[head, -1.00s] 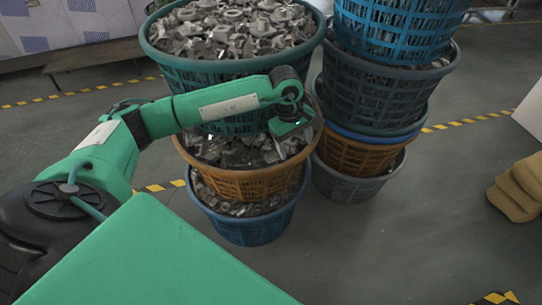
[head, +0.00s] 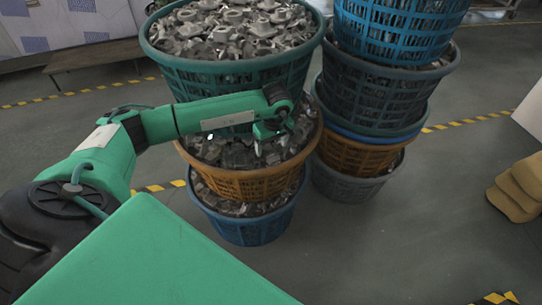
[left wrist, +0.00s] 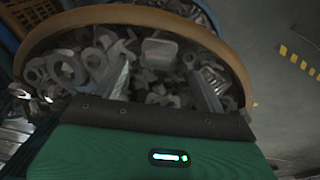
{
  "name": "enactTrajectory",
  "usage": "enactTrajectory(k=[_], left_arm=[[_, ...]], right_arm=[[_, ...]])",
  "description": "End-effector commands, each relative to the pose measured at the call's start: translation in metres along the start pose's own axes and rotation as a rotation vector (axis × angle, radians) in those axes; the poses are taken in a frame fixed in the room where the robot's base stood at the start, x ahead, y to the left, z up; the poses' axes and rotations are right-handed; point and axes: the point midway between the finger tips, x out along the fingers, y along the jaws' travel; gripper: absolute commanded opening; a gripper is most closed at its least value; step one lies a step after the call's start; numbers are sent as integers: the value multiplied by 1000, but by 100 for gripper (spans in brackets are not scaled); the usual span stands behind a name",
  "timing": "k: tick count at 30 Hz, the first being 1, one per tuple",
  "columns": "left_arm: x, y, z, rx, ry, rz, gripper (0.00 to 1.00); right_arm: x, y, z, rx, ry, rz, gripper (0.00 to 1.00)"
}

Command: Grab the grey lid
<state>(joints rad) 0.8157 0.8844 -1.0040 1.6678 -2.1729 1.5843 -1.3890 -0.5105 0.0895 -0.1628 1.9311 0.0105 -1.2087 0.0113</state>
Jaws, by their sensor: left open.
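My left gripper (head: 273,138) is open over the orange basket (head: 245,185), the middle one of the left stack, which is full of grey metal parts. In the left wrist view, my two fingers (left wrist: 163,82) point down into the basket, spread apart, with loose parts between and beyond them. A pale grey, rounded square piece (left wrist: 161,52) lies among these parts just beyond the fingers. I cannot tell for sure whether it is the grey lid. Nothing is clearly held. My right gripper is not in view.
A green basket (head: 235,75) heaped with parts sits above the orange one, and a blue basket (head: 245,230) below it. A second stack with a dark teal basket (head: 375,95) stands close on the right. The floor (head: 400,240) at the front right is clear.

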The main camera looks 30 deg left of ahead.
Motion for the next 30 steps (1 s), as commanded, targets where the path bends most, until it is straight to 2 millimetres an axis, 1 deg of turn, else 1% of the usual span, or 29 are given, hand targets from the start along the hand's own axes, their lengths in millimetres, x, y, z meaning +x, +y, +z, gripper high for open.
enactTrajectory(k=[1,6,10,16,20,21,23,24,30], left_arm=[[9,1,1,0,-4,-4,72],[33,3,0,0,-3,-2,72],[40,3,0,0,-1,-1,72],[40,3,0,0,-1,0,72],[40,3,0,0,-1,0,46],[40,3,0,0,-1,0,38],[40,3,0,0,-1,0,26],[40,3,0,0,-1,0,23],[40,3,0,0,-1,0,23]], right_arm=[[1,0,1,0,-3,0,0],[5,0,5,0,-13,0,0],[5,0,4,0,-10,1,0],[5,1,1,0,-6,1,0],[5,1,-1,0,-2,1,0],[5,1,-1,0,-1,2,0],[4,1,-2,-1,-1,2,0],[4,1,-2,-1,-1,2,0],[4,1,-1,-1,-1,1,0]])
